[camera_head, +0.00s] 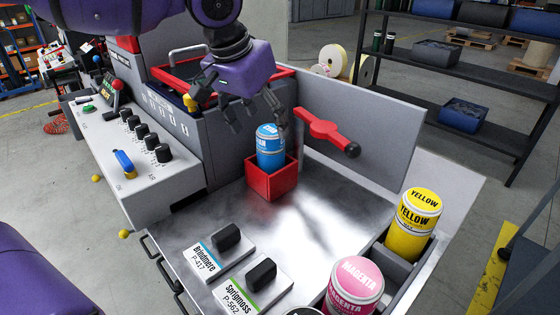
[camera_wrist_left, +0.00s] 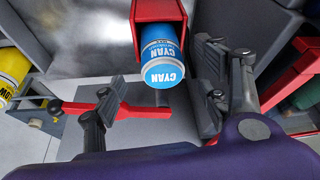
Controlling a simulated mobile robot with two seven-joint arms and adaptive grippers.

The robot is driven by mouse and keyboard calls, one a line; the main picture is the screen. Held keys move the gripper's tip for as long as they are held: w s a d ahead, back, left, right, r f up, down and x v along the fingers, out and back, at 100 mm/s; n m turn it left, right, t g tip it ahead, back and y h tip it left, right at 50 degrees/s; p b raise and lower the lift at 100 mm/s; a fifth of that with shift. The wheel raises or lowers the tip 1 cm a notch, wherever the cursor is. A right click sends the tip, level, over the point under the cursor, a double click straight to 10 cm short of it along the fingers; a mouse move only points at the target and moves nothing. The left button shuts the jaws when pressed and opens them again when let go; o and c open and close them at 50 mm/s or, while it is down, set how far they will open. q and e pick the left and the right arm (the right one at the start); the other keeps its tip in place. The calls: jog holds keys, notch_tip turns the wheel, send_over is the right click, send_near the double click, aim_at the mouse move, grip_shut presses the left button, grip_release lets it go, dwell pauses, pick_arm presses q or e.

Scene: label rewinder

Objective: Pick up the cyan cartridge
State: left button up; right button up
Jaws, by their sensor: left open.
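The cyan cartridge (camera_head: 270,150) is a blue cylinder with a pale blue lid, standing in a red square holder (camera_head: 272,185) on the metal deck. Its lower part is hidden inside the holder. In the left wrist view the cyan cartridge (camera_wrist_left: 162,58) shows its labelled lid, with the red holder (camera_wrist_left: 159,11) behind it. My left gripper (camera_head: 258,117) is open and empty, just above the cartridge. In the left wrist view, the fingers of my left gripper (camera_wrist_left: 155,103) stand apart on either side of the cartridge, with no visible contact. My right gripper is not in view.
A red lever (camera_head: 322,130) sticks out from the grey panel right of the cartridge. Yellow (camera_head: 412,228) and magenta (camera_head: 352,285) cartridges stand at the right and front. Two labelled blocks with black knobs (camera_head: 226,238) sit on the deck. A control panel (camera_head: 135,150) is at left.

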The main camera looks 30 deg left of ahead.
aim_at(266, 132)
pick_arm(q)
jog(key=shift+x, duration=0.95)
jog(key=x, duration=0.4)
jog(key=shift+w+f, duration=0.15)
jog(key=shift+f, duration=0.15)
jog(key=shift+w+f, duration=0.3)
jog(key=shift+f, duration=0.15)
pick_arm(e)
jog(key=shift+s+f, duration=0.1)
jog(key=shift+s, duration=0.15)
pick_arm(q)
jog(key=c, duration=1.6)
jog(key=shift+c, duration=0.3)
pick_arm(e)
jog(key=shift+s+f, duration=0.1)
pick_arm(q)
jog(key=shift+r, duration=0.1)
